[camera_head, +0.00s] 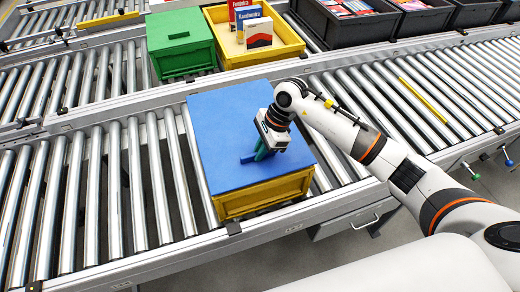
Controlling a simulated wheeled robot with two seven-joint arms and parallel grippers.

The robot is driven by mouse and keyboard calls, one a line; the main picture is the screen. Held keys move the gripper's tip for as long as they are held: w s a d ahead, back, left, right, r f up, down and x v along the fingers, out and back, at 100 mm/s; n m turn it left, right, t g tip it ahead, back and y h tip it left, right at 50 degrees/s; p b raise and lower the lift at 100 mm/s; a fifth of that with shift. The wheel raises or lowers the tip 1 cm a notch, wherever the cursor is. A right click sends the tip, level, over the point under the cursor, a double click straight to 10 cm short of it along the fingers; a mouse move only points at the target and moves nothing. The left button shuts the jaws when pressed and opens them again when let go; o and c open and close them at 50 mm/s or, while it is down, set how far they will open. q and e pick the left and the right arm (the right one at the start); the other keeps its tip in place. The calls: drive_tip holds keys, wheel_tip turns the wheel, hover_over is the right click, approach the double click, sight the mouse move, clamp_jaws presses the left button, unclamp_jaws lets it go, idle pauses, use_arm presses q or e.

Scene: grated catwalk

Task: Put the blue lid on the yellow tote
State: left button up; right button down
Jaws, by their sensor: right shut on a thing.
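The blue lid (225,125) lies over the top of a yellow tote (263,196) on the near roller conveyor. Only the tote's front and part of its right side show below the lid. The lid's edges roughly line up with the tote; whether it sits fully flush I cannot tell. My right gripper (259,153) points down at the lid's right-middle part and is shut on the lid's small raised blue handle, which its fingers partly hide. My left gripper is not in view.
Behind, a second yellow tote (226,52) is open with several boxes inside. A green lidded tote (180,42) stands left of it. Dark crates (345,30) with goods line the back right. Rollers left of the blue lid are clear. A metal rail (165,258) edges the conveyor.

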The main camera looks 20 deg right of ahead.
drive_tip(key=shift+r+b, duration=0.1)
drive_tip(key=shift+b, duration=0.25)
idle(0.5)
drive_tip(key=shift+f+b, duration=1)
idle(0.3)
drive_tip(key=c, duration=1)
unclamp_jaws()
drive_tip(key=shift+s+f, duration=0.1)
drive_tip(key=shift+r+p, duration=1.9)
drive_tip(key=shift+r, duration=2.25)
